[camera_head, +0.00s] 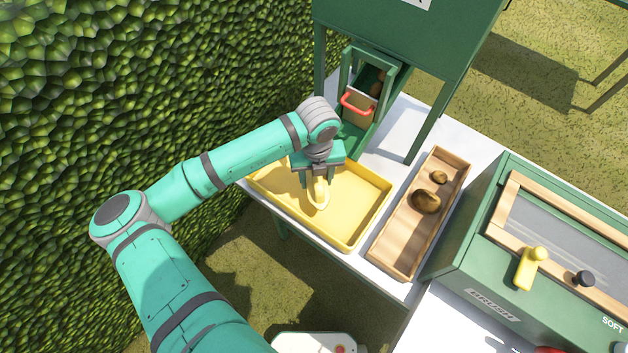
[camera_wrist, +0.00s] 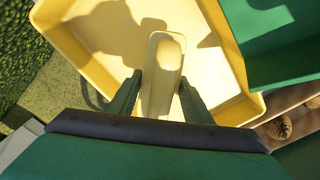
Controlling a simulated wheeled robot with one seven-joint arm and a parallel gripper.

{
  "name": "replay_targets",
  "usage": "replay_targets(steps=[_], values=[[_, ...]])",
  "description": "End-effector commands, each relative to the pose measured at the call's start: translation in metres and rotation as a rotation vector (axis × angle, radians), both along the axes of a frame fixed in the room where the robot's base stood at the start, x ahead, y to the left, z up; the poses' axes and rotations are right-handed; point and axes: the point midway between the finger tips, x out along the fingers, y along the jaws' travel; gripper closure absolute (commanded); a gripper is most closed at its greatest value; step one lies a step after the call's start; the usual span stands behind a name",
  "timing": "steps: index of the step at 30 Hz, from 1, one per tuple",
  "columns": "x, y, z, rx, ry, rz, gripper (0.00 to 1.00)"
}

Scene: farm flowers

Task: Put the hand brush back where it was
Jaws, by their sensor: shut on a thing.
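The hand brush (camera_head: 318,191) is pale yellow, and my gripper (camera_head: 317,180) is shut on it. It is over the yellow tray (camera_head: 347,243) in the head view. In the wrist view the brush (camera_wrist: 163,62) is between the two fingers of my gripper (camera_wrist: 160,95), with the tray (camera_wrist: 239,108) around and beneath it. Shadows of the arm fall on the tray floor. I cannot tell whether the brush touches the tray floor. The underside of the brush is hidden.
A wooden trough (camera_head: 401,246) with brown lumps stands right of the tray. A green machine (camera_head: 415,35) with a red-handled gate (camera_head: 357,104) rises behind. A green box labelled BRUSH (camera_head: 472,284), with a yellow handle (camera_head: 531,268), stands at the right. A hedge (camera_head: 130,90) borders the left.

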Motion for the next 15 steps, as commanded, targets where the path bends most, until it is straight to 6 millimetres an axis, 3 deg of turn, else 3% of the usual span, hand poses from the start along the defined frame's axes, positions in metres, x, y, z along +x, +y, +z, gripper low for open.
replay_targets(steps=[10,15], values=[[0.017,0.006,-0.022,-0.001,0.001,0.002,0.76],[0.017,0.006,-0.045,-0.001,0.002,0.002,0.76]])
